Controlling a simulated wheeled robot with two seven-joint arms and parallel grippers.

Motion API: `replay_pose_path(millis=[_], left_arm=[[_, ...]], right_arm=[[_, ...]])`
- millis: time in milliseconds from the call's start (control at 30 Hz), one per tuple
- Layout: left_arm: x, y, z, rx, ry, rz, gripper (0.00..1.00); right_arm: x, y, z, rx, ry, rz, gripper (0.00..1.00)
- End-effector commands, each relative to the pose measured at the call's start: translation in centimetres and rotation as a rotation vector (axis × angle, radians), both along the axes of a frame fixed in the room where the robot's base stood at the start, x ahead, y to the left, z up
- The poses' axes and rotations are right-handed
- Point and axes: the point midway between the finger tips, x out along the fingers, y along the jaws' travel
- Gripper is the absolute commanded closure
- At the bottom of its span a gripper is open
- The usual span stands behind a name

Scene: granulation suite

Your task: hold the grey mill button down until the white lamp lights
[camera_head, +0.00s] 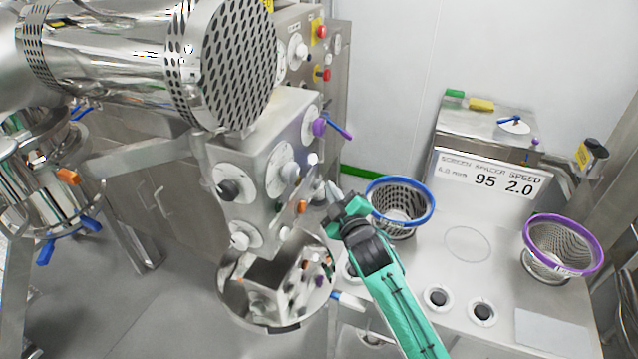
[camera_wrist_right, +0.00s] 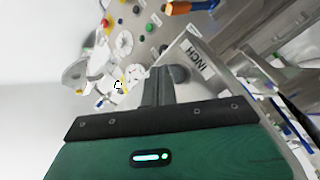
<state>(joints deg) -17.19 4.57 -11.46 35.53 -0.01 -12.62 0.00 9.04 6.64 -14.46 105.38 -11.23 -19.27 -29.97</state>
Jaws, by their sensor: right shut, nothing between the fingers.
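My right gripper (camera_head: 331,196) is shut and empty, held at the right side of the steel control housing (camera_head: 262,140). In the right wrist view its closed fingers (camera_wrist_right: 158,88) point at the panel, beside a plate marked INCH (camera_wrist_right: 197,62). A dark grey round part (camera_wrist_right: 180,73) shows right beside the fingertips; it may be the grey button, but I cannot tell whether they touch it. In the head view the gripper hides that spot. A small pale white dome (camera_head: 312,158) on the housing may be the white lamp; I see no glow. My left gripper is out of view.
A perforated steel drum (camera_head: 235,65) overhangs the housing. A purple-handled knob (camera_head: 320,127) and an orange-tipped lever (camera_head: 302,206) stick out near my gripper. The bench at right holds a blue-rimmed basket (camera_head: 428,207), a purple-rimmed basket (camera_head: 597,262) and a display (camera_head: 490,179).

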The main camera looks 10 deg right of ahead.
Motion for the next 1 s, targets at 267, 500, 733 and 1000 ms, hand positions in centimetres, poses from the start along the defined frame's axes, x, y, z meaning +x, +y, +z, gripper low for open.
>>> replay_pose_path(millis=[267,500,733,1000], left_arm=[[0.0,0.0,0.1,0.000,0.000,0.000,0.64],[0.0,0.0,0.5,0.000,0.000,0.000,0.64],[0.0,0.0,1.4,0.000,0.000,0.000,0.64],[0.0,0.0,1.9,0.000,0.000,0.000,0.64]], right_arm=[[-0.1,-0.2,0.0,0.000,0.001,-0.001,1.00],[-0.5,-0.8,0.0,-0.002,0.002,-0.001,1.00],[-1.8,-2.6,0.1,0.000,0.002,-0.001,1.00],[-2.9,-4.4,0.0,-0.001,0.002,-0.001,1.00]])
